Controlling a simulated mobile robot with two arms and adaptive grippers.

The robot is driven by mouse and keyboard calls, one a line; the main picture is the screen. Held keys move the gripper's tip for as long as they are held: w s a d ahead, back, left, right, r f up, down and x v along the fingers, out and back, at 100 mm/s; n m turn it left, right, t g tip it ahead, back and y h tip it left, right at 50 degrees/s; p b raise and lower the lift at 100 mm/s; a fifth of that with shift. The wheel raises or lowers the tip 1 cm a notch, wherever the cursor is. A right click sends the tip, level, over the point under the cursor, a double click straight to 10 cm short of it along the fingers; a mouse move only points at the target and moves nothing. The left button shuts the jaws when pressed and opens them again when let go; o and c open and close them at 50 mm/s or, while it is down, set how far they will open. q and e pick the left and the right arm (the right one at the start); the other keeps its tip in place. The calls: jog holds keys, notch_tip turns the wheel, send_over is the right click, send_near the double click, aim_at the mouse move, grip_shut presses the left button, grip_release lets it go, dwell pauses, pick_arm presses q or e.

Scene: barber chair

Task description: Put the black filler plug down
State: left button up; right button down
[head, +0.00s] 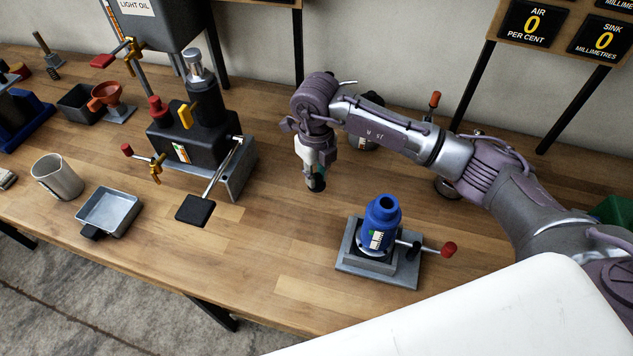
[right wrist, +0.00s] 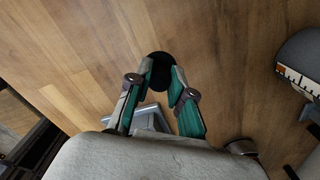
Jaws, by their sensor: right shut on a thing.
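The black filler plug (right wrist: 162,72) is a dark round piece between the fingertips of my right gripper (right wrist: 160,80) in the right wrist view. In the head view the right gripper (head: 316,178) points down with the dark plug (head: 317,184) at its tips, over the wooden bench (head: 290,235). I cannot tell whether the plug touches the bench. The left gripper shows in neither view.
A blue bottle-shaped part (head: 381,225) stands in a grey vise (head: 350,262) with a red-knobbed handle in front. A black pump unit (head: 185,140) with a foot pedal (head: 196,209) is to the left. A metal tray (head: 108,213) and a cup (head: 58,178) are further left. The bench between is clear.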

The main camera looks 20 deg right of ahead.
aim_at(317, 186)
notch_tip(317, 186, down, 4)
jog(key=shift+d+r+p, duration=0.1)
jog(key=shift+r+p, duration=0.1)
jog(key=shift+p, duration=0.35)
jog(key=shift+f, duration=0.3)
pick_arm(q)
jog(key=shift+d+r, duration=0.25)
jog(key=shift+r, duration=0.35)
pick_arm(e)
jog(key=shift+f, duration=0.1)
jog(key=shift+f+b, duration=0.2)
jog(key=shift+b, duration=0.1)
jog(key=c, duration=1)
grip_release()
jog(key=shift+r, duration=0.1)
jog(key=shift+c, duration=0.2)
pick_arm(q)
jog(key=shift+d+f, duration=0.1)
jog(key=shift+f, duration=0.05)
